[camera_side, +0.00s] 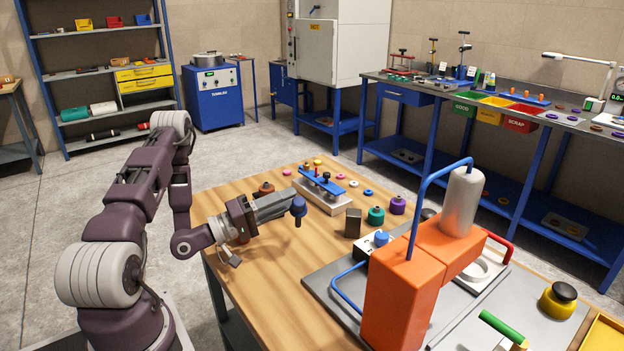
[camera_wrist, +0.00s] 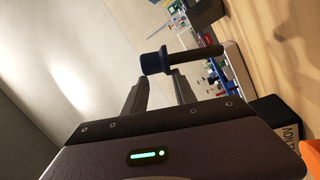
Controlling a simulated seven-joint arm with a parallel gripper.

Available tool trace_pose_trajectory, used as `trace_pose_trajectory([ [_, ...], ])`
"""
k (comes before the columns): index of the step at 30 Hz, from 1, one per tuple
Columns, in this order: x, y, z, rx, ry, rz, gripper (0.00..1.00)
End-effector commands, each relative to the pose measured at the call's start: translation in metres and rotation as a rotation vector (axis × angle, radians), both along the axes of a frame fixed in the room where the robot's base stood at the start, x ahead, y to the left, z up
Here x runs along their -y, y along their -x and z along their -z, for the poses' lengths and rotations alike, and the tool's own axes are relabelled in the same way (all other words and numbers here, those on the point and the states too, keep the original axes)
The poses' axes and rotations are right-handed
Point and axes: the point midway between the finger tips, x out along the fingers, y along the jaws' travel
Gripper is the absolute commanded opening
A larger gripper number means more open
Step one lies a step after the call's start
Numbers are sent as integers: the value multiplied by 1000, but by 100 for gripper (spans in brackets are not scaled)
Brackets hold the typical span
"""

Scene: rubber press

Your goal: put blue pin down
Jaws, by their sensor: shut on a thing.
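My gripper (camera_side: 288,205) is shut on the blue pin (camera_side: 299,207) and holds it above the wooden table. The pin has a dark blue knob head on top and a thin shank pointing down in the side view. In the wrist view the pin (camera_wrist: 155,62) lies across the fingertips of my gripper (camera_wrist: 160,80), its dark shank pointing right. The pin's tip appears clear of the tabletop, though the exact gap is hard to judge.
A fixture with a blue bar (camera_side: 321,185) stands behind the pin. A dark block (camera_side: 353,223), a green knob (camera_side: 376,215) and a purple knob (camera_side: 398,205) are to the right. An orange press (camera_side: 400,300) stands at front right. The wooden tabletop (camera_side: 270,270) below is bare.

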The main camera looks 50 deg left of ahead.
Motion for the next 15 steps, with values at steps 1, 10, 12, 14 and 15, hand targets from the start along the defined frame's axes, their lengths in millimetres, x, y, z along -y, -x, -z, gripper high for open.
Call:
trace_pose_trajectory([
  [1, 5, 17, -3, 3, 30, -6, 0],
  [10, 13, 60, -25, 28, 87, -25, 0],
  [12, 13, 60, -18, 27, 88, -25, 0],
  [14, 13, 59, -10, 27, 87, -24, 0],
  [15, 13, 59, -3, 27, 88, -24, 0],
])
